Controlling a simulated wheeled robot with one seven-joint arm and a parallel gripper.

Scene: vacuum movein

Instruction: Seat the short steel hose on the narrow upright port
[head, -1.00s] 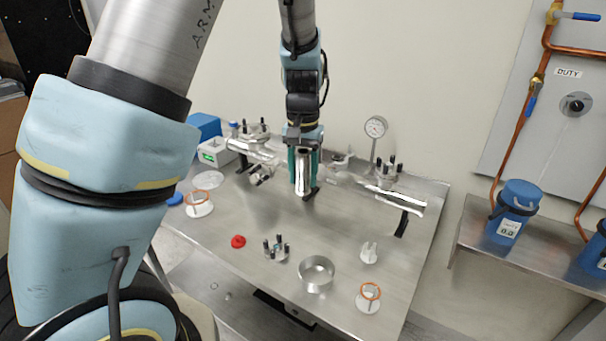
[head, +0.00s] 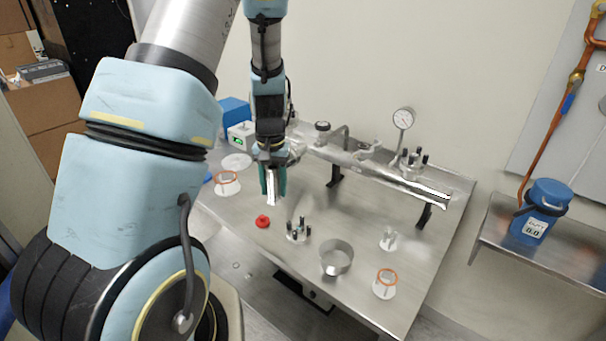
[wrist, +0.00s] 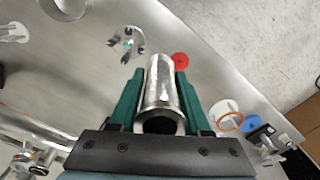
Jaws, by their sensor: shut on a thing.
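My gripper (head: 271,180) has green fingers and is shut on a short, shiny steel hose (head: 273,190). In the wrist view the hose (wrist: 161,88) lies between both fingers, with its open dark end towards the camera. In the head view the hose hangs roughly upright, apart from the fittings. A steel pipe run (head: 375,172) with fittings crosses the back of the table on black supports. Upright fittings stand along it, including one in the middle (head: 367,150). I cannot tell which is the narrow upright port; my arm hides the run's left part.
A gauge (head: 403,118) rises behind the pipe.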

